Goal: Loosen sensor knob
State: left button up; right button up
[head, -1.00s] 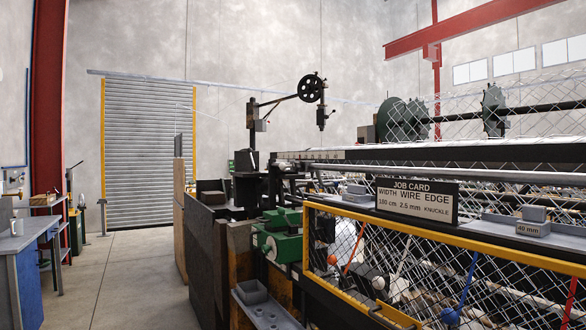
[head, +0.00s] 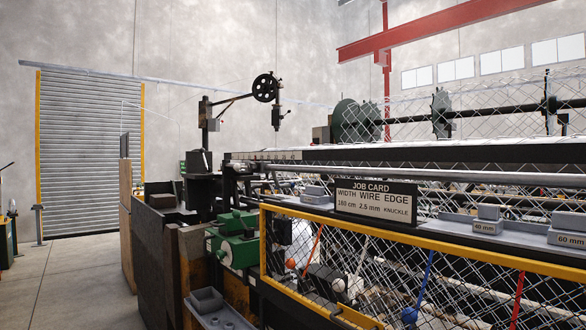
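I cannot pick out a sensor knob for certain in the head view. A green machine unit (head: 236,250) with a pale round part on its front sits at the left end of the weaving machine. A dark post with an arm and a black spoked wheel (head: 265,88) stands behind it, with a slim hanging head (head: 276,118) beside the wheel. Neither of my grippers is in view.
A yellow-framed mesh guard (head: 420,250) runs along the machine's front, with ball-ended levers behind it. A job card (head: 376,201) and a grey tray (head: 487,225) sit above it. Dark panels (head: 150,262) stand at left. Open floor (head: 75,285) lies beyond them.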

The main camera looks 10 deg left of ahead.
aim_at(251, 167)
jog(key=i+j+z, duration=0.1)
jog(key=j+z, duration=0.15)
jog(key=j, duration=0.2)
jog(key=i+j+z, duration=0.1)
jog(key=j+z, duration=0.15)
jog(key=j, duration=0.2)
jog(key=j+z, duration=0.15)
jog(key=j, duration=0.8)
jog(key=i, duration=0.05)
